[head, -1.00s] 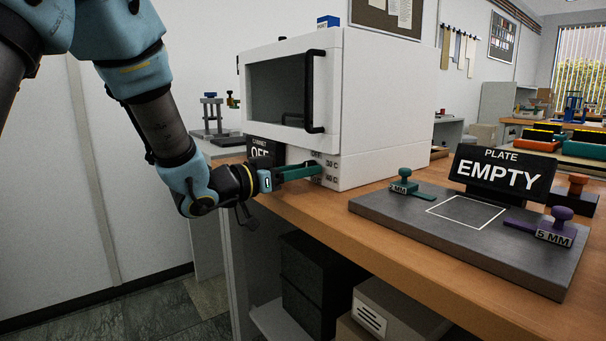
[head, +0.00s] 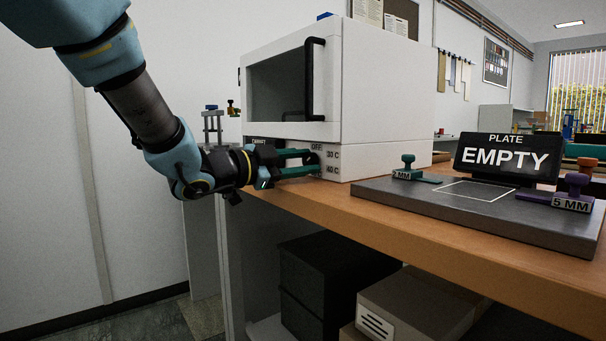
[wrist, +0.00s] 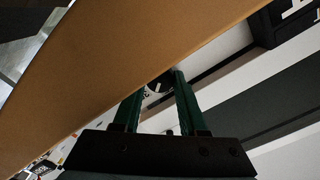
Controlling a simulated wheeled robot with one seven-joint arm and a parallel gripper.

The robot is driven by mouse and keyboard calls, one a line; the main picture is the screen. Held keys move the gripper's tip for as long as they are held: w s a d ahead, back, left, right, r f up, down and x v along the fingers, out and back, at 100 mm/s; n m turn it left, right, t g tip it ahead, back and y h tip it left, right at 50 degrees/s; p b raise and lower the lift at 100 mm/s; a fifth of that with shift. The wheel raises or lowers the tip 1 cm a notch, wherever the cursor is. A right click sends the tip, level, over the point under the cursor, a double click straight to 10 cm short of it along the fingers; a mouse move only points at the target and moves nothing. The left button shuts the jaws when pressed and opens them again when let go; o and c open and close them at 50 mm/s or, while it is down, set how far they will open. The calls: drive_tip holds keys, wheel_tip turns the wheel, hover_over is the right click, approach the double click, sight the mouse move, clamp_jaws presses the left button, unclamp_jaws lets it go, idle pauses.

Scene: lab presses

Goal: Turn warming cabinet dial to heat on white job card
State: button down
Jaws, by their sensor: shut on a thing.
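The white warming cabinet (head: 380,95) stands on the bench with its dark-windowed door shut. On its lower front, the dark dial (head: 311,159) sits beside the printed labels OFF, 30 C or similar, and 40 C or similar. My gripper (head: 306,163) is at the dial from the left, its green fingers closed on it. In the wrist view, the dark round dial (wrist: 158,86) with a pale mark shows between the fingertips. The pointer's exact setting cannot be read. A dark cabinet sign is mostly hidden behind my gripper. I cannot make out a white job card.
The wooden bench edge (head: 400,224) runs just below my gripper. A grey plate (head: 430,211) with stamps and a sign reading PLATE EMPTY (head: 508,157) lies to the right.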

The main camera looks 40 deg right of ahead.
drive_tip(key=shift+m+b, duration=0.4)
drive_tip(key=shift+m, duration=0.2)
drive_tip(key=shift+c, duration=2.2)
unclamp_jaws()
